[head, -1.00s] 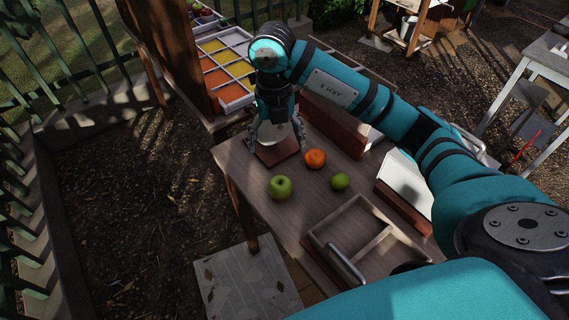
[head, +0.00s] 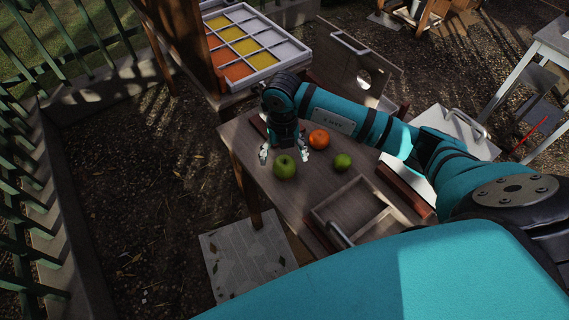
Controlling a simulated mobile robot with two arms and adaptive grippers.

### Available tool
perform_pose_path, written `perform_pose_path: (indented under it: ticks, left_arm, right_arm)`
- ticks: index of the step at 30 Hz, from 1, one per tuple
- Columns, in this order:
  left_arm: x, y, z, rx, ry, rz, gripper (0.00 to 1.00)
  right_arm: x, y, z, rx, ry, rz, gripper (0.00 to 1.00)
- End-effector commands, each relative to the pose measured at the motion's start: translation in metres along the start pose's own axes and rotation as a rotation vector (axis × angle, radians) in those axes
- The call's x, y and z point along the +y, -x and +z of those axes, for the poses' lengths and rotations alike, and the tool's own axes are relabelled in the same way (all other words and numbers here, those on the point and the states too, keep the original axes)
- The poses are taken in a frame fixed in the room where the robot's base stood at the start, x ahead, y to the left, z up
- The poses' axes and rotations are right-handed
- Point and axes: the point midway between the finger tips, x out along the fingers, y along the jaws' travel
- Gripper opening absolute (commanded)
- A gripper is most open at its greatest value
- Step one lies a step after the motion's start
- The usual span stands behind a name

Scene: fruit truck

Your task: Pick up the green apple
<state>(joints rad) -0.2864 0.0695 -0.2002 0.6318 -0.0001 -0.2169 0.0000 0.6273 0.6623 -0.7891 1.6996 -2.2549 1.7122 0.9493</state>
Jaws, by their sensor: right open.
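The green apple (head: 285,167) sits on the wooden table (head: 300,192), near its left edge. My right gripper (head: 284,154) is open just above and behind the apple, with a finger to each side of it. I cannot tell whether the fingers touch it. An orange (head: 319,139) lies to the right of the gripper. A smaller green fruit, like a lime (head: 342,162), lies further right. My left gripper is not in view.
A wooden tray with compartments (head: 322,216) stands at the table's front. White boxes with metal handles (head: 455,130) are at the right. A divided tray with yellow and orange compartments (head: 301,49) is behind. A green fence (head: 60,70) runs at the left.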

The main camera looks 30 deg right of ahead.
Motion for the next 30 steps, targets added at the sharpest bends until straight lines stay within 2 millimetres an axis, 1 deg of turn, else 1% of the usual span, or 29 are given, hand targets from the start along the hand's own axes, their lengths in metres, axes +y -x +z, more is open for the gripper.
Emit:
perform_pose_path:
  ticks: [1, 3, 7, 12, 16, 17, 30]
  left_arm:
    - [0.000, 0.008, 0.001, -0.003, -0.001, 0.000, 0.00]
    - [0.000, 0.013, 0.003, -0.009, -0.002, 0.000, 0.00]
    - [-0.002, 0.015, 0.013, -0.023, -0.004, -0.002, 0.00]
    - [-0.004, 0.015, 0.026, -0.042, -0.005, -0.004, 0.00]
    - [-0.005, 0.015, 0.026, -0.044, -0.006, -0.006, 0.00]
    - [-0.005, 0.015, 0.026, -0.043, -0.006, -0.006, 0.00]
    - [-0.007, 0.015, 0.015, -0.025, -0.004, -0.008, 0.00]
  right_arm:
    - [-0.002, -0.005, -0.005, 0.007, 0.000, -0.003, 0.85]
    - [-0.003, -0.015, -0.010, 0.006, 0.001, -0.002, 0.85]
    - [-0.002, -0.033, -0.009, 0.003, -0.001, 0.000, 0.85]
    - [-0.002, -0.040, -0.008, 0.000, 0.000, 0.000, 0.85]
    - [-0.002, -0.040, -0.008, 0.000, 0.000, 0.000, 0.85]
    - [-0.002, -0.040, -0.008, 0.000, 0.000, 0.000, 0.82]
    - [-0.002, -0.040, -0.008, 0.000, 0.000, 0.000, 0.25]
